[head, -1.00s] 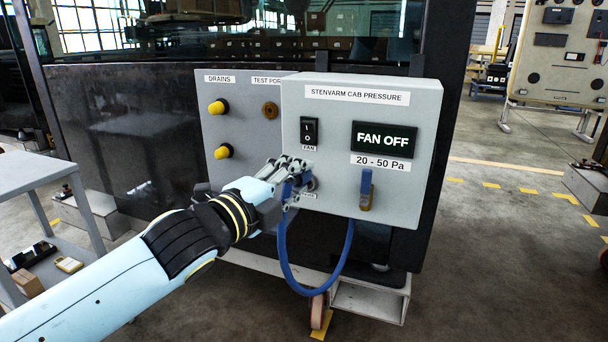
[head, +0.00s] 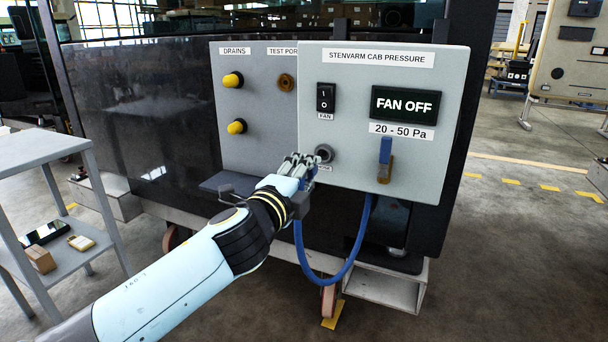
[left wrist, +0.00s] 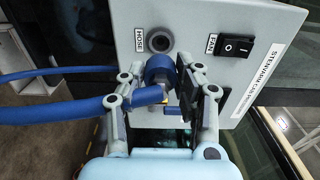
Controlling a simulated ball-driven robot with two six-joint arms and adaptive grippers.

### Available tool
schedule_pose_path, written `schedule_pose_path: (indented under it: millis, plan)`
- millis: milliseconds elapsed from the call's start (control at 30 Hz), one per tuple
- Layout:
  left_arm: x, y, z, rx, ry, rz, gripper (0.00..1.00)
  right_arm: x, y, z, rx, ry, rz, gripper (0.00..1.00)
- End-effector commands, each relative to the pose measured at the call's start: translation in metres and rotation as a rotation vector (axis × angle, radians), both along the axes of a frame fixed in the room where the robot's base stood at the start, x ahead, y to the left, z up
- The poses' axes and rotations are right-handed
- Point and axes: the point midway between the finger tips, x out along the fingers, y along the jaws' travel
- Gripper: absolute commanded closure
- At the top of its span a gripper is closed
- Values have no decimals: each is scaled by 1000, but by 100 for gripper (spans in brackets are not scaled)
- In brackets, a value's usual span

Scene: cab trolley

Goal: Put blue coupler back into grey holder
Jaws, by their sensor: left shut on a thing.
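The blue coupler (left wrist: 158,72) is between the fingers of my left gripper (left wrist: 165,92) in the left wrist view, with the blue hose running off to the left. In the head view my left gripper (head: 298,168) is shut on the coupler, which its fingers mostly hide. The gripper is just below and left of the round hose port (head: 324,153). That port (left wrist: 160,40) looks empty and apart from the coupler in the left wrist view. A dark grey bracket (head: 222,184), apparently the grey holder, sits below the drains panel, left of the gripper and partly behind my arm.
The blue hose (head: 298,245) hangs in a loop below the pressure box (head: 345,85). Two yellow knobs (head: 233,80) (head: 237,126) project from the left panel. A grey table (head: 40,150) stands at left.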

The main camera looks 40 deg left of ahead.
Motion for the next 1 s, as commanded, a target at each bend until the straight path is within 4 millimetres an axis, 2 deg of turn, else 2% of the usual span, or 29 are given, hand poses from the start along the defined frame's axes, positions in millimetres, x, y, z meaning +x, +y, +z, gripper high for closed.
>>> schedule_pose_path:
  millis: [533,1000]
  plan:
    - [45,11,1,1,-2,-1,100,0,3,1,3,-1,-1,0]
    - [54,13,0,0,-1,-1,100,0,3,2,3,0,-1,0]
